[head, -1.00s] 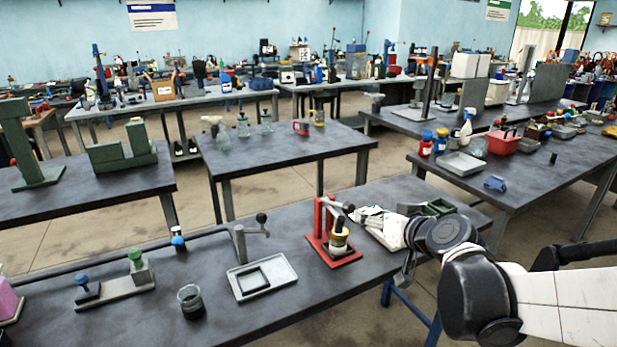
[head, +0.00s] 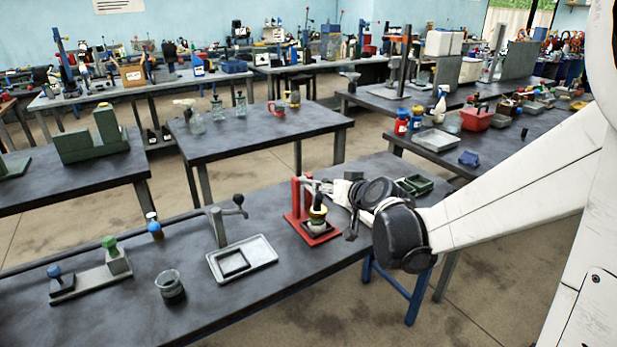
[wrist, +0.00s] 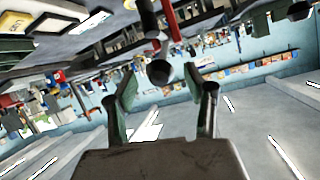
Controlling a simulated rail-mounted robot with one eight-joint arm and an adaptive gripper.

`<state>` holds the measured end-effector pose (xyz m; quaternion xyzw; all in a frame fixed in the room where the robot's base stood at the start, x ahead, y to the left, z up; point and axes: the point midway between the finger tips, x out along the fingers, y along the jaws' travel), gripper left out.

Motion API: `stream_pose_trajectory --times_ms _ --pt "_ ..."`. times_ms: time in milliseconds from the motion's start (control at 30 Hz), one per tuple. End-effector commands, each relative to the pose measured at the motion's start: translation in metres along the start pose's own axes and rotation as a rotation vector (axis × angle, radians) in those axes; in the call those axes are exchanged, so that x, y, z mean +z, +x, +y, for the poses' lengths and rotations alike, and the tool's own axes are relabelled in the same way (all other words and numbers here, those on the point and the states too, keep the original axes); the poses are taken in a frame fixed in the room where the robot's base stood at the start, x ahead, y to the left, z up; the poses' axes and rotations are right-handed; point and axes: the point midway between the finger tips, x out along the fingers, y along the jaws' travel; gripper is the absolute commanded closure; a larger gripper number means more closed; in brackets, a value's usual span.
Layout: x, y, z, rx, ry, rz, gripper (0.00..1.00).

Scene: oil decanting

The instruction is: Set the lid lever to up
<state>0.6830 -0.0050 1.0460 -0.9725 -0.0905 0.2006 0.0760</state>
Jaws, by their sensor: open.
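A red stand (head: 297,205) is on the near bench, with a jar with a yellow band (head: 317,213) on its base. The lever's grey arm (wrist: 149,22) ends in a dark round knob (wrist: 159,72) in the wrist view, beside a red post (wrist: 170,20). My gripper (wrist: 161,84) is open, with the knob lying between its fingertips in that picture; I cannot tell whether they touch. In the head view my gripper (head: 322,187) is at the top of the red stand and hides most of the lever, so its exact angle is unclear.
Left of the stand are a grey tray (head: 264,262), a grey post with a black-knobbed lever (head: 218,230), a glass beaker (head: 170,290) and a green-knobbed block (head: 117,262). The bench front is clear.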

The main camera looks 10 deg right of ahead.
Motion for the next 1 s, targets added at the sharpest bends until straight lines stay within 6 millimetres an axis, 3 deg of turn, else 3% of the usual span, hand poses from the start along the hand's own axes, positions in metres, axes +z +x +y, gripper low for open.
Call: stream_pose_trajectory --times_ms 233,633,1000 --pt "0.0 0.022 0.0 0.0 0.0 0.001 0.52" --pt "0.0 0.026 0.0 0.0 0.0 0.0 0.53" --pt "0.0 0.026 0.0 0.0 0.0 0.0 1.0"
